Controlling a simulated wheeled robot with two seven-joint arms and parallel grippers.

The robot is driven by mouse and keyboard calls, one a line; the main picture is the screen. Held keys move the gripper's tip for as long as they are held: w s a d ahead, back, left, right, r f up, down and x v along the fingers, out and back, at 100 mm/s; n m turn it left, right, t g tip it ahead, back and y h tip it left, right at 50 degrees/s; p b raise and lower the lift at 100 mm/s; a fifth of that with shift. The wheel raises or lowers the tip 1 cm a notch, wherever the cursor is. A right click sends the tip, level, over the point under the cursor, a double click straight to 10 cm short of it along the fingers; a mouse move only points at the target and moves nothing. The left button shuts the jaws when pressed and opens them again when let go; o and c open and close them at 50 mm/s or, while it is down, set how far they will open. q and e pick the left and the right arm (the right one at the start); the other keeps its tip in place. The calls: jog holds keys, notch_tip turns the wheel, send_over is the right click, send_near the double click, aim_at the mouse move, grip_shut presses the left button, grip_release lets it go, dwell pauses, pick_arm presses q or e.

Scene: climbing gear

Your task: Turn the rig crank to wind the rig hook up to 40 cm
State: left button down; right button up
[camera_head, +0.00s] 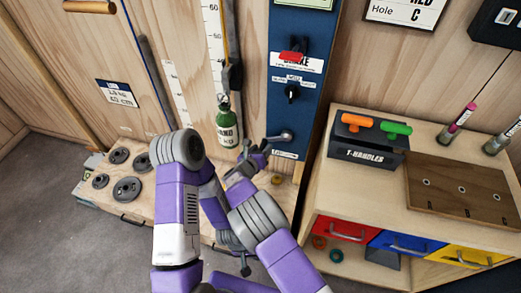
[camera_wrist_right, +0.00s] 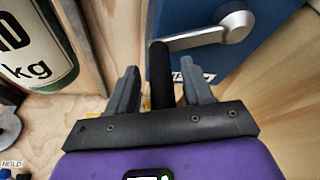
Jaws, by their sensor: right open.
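The rig crank (camera_head: 285,136) sits low on the blue rig panel. In the right wrist view it is a silver arm (camera_wrist_right: 212,35) with a black handle (camera_wrist_right: 160,72). My right gripper (camera_head: 262,150) is at the crank. The wrist view shows its two grey fingers (camera_wrist_right: 160,90) apart, one on each side of the handle; whether either touches it I cannot tell. The rig hook is not clear; a dark fitting (camera_head: 235,76) shows above a green weight (camera_head: 227,128) beside the white height scale (camera_head: 215,45). My left gripper is not clearly seen.
The panel also carries a red brake lever (camera_head: 292,56) and a black knob (camera_head: 292,92). Several dark plates (camera_head: 127,189) lie on the low platform at left. At right, a wooden bench holds a T-handle box (camera_head: 366,150) and a brown board (camera_head: 455,190).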

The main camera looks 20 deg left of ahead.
notch_tip(320, 180, up, 10)
jog(key=p, duration=0.3)
